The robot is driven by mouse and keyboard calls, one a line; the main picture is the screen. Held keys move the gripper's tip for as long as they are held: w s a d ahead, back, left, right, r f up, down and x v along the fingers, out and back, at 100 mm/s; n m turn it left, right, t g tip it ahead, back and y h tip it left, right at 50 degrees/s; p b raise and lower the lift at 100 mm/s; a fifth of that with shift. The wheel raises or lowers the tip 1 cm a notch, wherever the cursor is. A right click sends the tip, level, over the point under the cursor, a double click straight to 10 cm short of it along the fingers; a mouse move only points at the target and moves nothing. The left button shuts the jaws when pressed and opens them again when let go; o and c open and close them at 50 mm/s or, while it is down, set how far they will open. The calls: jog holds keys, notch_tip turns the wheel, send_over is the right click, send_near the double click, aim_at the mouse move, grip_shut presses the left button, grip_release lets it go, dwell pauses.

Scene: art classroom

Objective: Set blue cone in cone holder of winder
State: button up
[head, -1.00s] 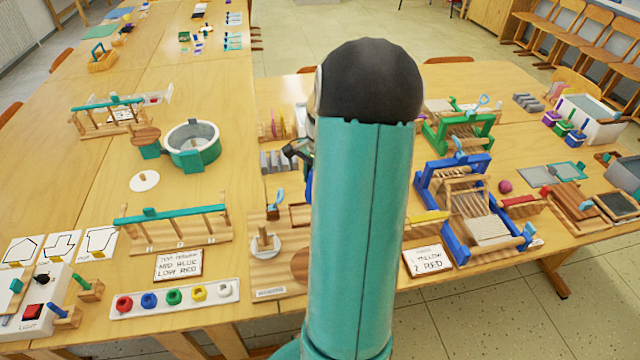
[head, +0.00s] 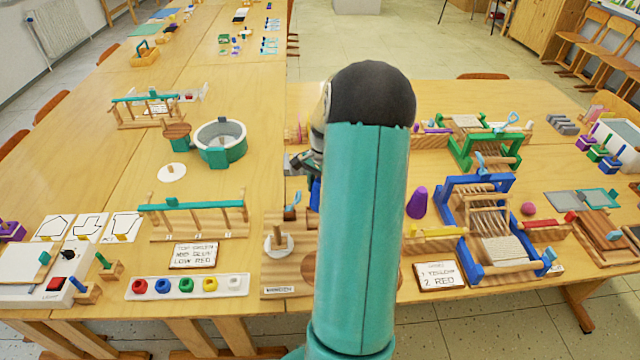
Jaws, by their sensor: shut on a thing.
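The winder (head: 268,270) is a wooden board with a name label, left of my arm. On it are a white disc with a wooden peg (head: 281,242), a round wooden disc partly behind my arm, and a wooden piece with a blue tip (head: 292,203). I cannot tell which part is the cone holder. My gripper (head: 309,178) is mostly hidden behind my arm, above the far end of the winder. A blue thing (head: 315,193), likely the blue cone, shows just below it. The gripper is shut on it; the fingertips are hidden.
A purple cone (head: 416,203) stands right of my arm, beside the blue loom (head: 470,190). A wooden rack with a teal bar (head: 190,206) and a white tray of coloured pieces (head: 187,286) lie left of the winder. A green-white round tub (head: 221,142) stands farther back.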

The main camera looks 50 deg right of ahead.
jog(key=shift+f, duration=1.05)
jog(key=shift+f, duration=0.4)
jog(key=shift+f, duration=0.25)
jog(key=shift+f, duration=1.05)
dwell(1.9)
dwell(0.3)
jog(key=o, duration=1.1)
jog(key=shift+o, duration=0.2)
jog(key=r, duration=0.4)
jog(key=d+r, duration=0.1)
jog(key=r, duration=0.8)
jog(key=shift+s+d+r, duration=0.1)
jog(key=shift+d+r, duration=0.2)
jog(key=shift+r, duration=0.05)
